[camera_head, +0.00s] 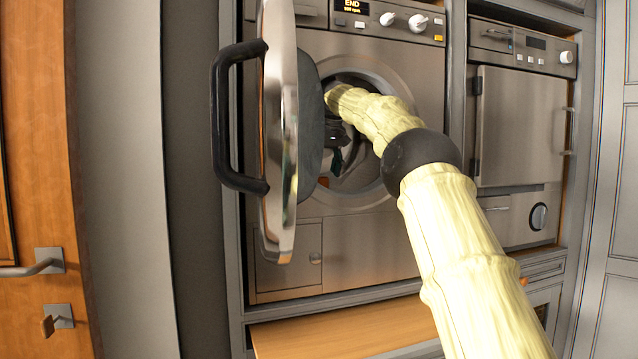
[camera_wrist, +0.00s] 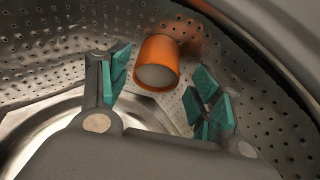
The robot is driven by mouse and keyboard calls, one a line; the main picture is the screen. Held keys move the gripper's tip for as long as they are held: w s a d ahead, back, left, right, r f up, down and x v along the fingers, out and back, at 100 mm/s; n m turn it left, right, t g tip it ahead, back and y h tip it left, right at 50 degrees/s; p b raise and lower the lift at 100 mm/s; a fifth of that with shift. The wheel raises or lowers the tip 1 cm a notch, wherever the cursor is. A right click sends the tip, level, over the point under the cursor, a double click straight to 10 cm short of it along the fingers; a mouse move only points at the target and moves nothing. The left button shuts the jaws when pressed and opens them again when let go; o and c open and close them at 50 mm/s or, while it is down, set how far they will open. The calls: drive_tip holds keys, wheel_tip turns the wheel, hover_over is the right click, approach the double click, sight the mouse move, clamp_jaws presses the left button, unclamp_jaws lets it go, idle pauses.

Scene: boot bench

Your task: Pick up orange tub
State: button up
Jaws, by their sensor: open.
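The orange tub (camera_wrist: 158,64) lies inside the perforated metal drum in the wrist view, its pale round end facing the camera. My gripper (camera_wrist: 160,85) is open, with teal-padded fingers to the left and right of the tub in the picture. The fingers do not appear to touch the tub, and I cannot tell how far beyond the fingertips it lies. In the head view, my arm reaches through the washer's open doorway, and my gripper (camera_head: 338,150) is a dark shape inside the drum. A small orange patch shows low in the doorway; I cannot tell whether it is the tub.
The washer door (camera_head: 285,130) with its black handle (camera_head: 222,115) stands open left of my arm. The drum wall (camera_wrist: 50,60) curves closely around the gripper. A second appliance (camera_head: 520,125) stands right, and a wooden bench top (camera_head: 340,332) lies below.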

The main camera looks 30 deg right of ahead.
sight(320, 181)
drive_tip(key=shift+w+d+p, duration=0.15)
drive_tip(key=shift+w+p, duration=0.45)
drive_tip(key=shift+p, duration=0.1)
drive_tip(key=shift+b+x, duration=0.5)
drive_tip(key=shift+x, duration=2.1)
drive_tip(key=shift+r, duration=0.1)
drive_tip(key=shift+c, duration=0.5)
drive_tip(key=c, duration=0.9)
drive_tip(key=shift+o, duration=0.2)
drive_tip(key=shift+s, duration=0.1)
